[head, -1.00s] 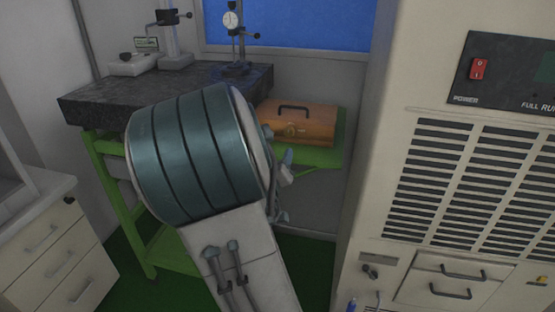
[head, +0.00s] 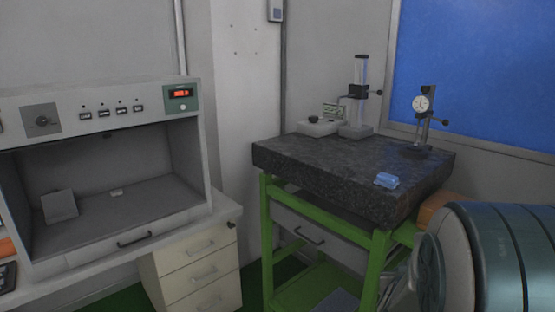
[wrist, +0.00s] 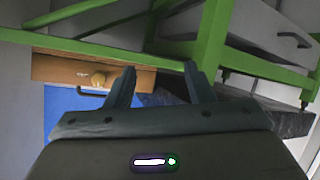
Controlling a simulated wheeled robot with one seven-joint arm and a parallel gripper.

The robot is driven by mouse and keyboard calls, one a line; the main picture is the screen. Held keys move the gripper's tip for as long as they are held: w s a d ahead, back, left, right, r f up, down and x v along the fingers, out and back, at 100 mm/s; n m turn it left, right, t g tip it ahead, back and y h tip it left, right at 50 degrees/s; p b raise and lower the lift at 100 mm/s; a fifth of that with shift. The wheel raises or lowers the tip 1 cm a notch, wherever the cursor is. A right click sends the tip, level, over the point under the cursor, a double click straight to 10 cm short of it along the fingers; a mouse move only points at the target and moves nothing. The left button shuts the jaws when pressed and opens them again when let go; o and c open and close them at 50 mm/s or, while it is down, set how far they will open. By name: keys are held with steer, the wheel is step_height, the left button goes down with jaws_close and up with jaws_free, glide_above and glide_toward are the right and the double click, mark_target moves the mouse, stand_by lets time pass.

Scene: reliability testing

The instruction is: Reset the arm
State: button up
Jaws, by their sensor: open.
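My arm fills the lower right corner of the head view, its rounded dark teal segment in front of the right side of the workbench. My gripper shows in the wrist view (wrist: 159,78), where its two dark fingers stand apart with nothing between them. The wrist view is upside down and looks at the green bench frame and the orange-brown toolbox (wrist: 75,72). The gripper's fingertips cannot be made out in the head view.
A black granite slab (head: 330,162) lies on a green frame (head: 267,235), carrying a small blue item (head: 387,180), a dial gauge stand (head: 422,115) and a height stand (head: 359,95). A grey test cabinet (head: 100,110) and drawers (head: 195,270) stand left.

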steer(key=s+a+r+n+g+y+p, duration=0.1)
steer(key=s+a+g+y, duration=0.2)
steer(key=a, duration=0.4)
steer(key=s+a+r+n+y+p, duration=0.1)
steer(key=s+a+r+y, duration=0.2)
steer(key=a, duration=0.4)
steer(key=s+a+r+g+p, duration=0.1)
steer(key=s+g, duration=0.1)
steer(key=s, duration=0.5)
steer(key=s+a+r+g+y+p, duration=0.1)
steer(key=s+a+g, duration=0.1)
steer(key=s, duration=0.4)
steer(key=shift+s+a+r+n+g, duration=0.15)
steer(key=shift+s+a+n+g, duration=0.2)
steer(key=shift+g, duration=0.25)
